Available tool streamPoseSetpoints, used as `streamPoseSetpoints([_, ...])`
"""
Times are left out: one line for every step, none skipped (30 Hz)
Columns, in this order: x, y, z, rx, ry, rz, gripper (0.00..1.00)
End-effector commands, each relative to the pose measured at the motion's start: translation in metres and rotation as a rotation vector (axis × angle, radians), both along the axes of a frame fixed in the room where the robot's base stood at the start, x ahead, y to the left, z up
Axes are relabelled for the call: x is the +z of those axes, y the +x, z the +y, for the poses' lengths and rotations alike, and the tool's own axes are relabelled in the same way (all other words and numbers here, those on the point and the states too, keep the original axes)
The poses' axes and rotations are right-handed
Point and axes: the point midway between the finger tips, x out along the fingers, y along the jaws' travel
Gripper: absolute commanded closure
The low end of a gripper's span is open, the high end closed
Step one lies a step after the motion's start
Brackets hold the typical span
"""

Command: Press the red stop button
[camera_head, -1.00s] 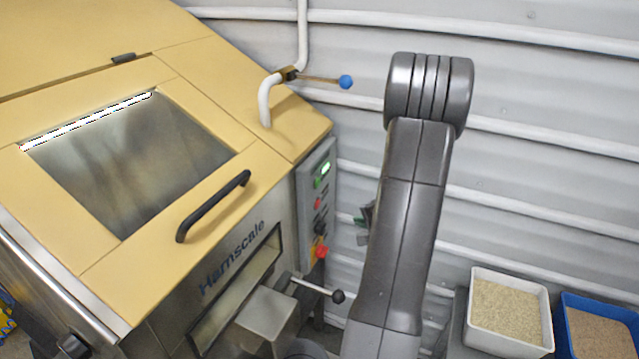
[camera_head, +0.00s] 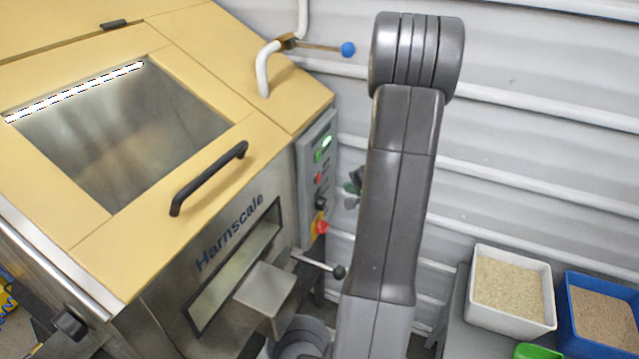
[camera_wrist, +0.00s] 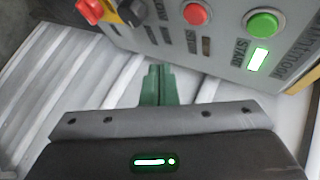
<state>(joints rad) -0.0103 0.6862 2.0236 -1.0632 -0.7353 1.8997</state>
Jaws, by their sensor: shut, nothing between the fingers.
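The red stop button (camera_wrist: 196,13) is a round red cap on the grey control panel (camera_wrist: 230,45), between a green start button (camera_wrist: 262,24) and a black knob (camera_wrist: 131,10). In the head view the red button (camera_head: 318,177) is small, on the panel at the machine's right side. My gripper (camera_wrist: 158,72) has green fingers, shut together with nothing between them. Its tips lie below the panel in the wrist view, apart from the red button. In the head view my gripper (camera_head: 354,184) shows just right of the panel, mostly hidden behind my arm.
A red switch on a yellow plate (camera_head: 321,227) is lower on the panel. A blue-tipped lever (camera_head: 347,49) and a black-tipped lever (camera_head: 338,271) stick out near my arm. A white bin (camera_head: 510,315) and a blue bin (camera_head: 570,330) stand at right.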

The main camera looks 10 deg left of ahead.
Motion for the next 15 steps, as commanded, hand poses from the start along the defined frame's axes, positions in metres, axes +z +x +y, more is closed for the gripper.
streamPoseSetpoints([-0.004, 0.002, 0.009, 0.005, 0.000, -0.005, 1.00])
streamPoseSetpoints([-0.004, 0.003, 0.013, 0.004, 0.000, -0.004, 1.00])
streamPoseSetpoints([-0.004, 0.004, 0.019, 0.005, 0.000, -0.004, 1.00])
streamPoseSetpoints([-0.004, 0.005, 0.023, 0.005, 0.000, -0.004, 1.00])
streamPoseSetpoints([-0.004, 0.005, 0.027, 0.005, 0.000, -0.004, 1.00])
streamPoseSetpoints([-0.003, 0.006, 0.032, 0.004, 0.000, -0.003, 1.00])
streamPoseSetpoints([0.000, 0.007, 0.035, 0.003, 0.001, -0.002, 1.00])
streamPoseSetpoints([0.001, 0.007, 0.039, 0.003, 0.001, -0.002, 1.00])
streamPoseSetpoints([0.000, 0.008, 0.042, 0.003, 0.001, -0.002, 1.00])
streamPoseSetpoints([0.000, 0.009, 0.045, 0.002, 0.000, -0.001, 1.00])
streamPoseSetpoints([0.000, 0.009, 0.047, 0.002, 0.000, -0.001, 1.00])
streamPoseSetpoints([0.000, 0.010, 0.050, 0.002, 0.000, -0.001, 1.00])
streamPoseSetpoints([0.000, 0.010, 0.051, 0.002, 0.000, -0.001, 1.00])
streamPoseSetpoints([0.000, 0.010, 0.052, 0.002, 0.000, -0.001, 1.00])
streamPoseSetpoints([0.000, 0.011, 0.054, 0.001, 0.000, -0.001, 1.00])
